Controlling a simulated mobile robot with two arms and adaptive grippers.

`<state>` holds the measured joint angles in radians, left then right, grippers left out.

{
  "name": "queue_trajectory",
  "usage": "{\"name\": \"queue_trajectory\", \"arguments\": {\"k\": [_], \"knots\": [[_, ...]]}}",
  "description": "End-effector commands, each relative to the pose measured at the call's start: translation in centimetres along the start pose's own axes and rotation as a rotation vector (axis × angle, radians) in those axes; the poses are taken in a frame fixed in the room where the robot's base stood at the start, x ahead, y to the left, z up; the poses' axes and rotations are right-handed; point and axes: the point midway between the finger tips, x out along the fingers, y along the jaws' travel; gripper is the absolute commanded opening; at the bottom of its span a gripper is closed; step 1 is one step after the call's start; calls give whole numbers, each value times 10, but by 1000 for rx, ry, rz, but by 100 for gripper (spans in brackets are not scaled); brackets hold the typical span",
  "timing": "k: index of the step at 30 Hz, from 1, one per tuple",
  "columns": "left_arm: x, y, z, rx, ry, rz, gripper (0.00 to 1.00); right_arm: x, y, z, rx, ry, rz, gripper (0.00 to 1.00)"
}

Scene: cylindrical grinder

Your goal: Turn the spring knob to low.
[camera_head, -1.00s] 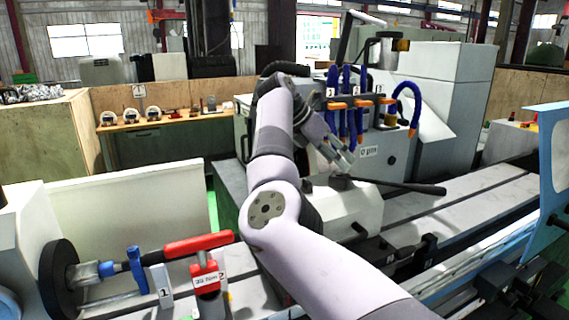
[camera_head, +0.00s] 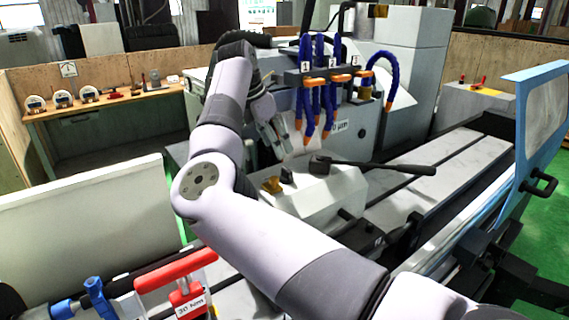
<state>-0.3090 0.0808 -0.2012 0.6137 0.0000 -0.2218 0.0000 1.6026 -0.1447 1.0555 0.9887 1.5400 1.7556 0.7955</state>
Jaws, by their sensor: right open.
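My right gripper (camera_head: 281,149) hangs open and empty, pointing down, in front of the grey machine housing. Below it is a white block (camera_head: 335,196) on the machine table. On top of the block sit a small yellow part (camera_head: 272,185) and a small black knob (camera_head: 287,175). I cannot tell for certain which of these is the spring knob, and no setting mark is readable. The gripper is above them and appears apart from both. A long black lever (camera_head: 385,167) extends right from the block's top. My left gripper is not in view.
Blue coolant hoses (camera_head: 306,110) with orange tips hang close right of the gripper. A blue-framed guard (camera_head: 540,130) is at the right. A wooden bench (camera_head: 110,105) with gauges stands behind left.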

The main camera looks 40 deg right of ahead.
Motion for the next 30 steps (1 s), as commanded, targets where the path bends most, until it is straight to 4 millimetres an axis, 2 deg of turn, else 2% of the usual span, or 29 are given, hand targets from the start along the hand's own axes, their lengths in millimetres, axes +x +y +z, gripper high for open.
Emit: {"name": "queue_trajectory", "arguments": {"k": [6,12,18,26,30], "knots": [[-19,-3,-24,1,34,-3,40,45,-1,1,-1,0,-4,52],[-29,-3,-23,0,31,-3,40,76,-1,2,0,-1,-3,52],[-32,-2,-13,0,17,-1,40,89,0,1,0,-1,0,52],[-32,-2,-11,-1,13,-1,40,91,0,0,1,-1,0,52],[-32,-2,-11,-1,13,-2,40,90,0,0,0,-1,0,43]]}}
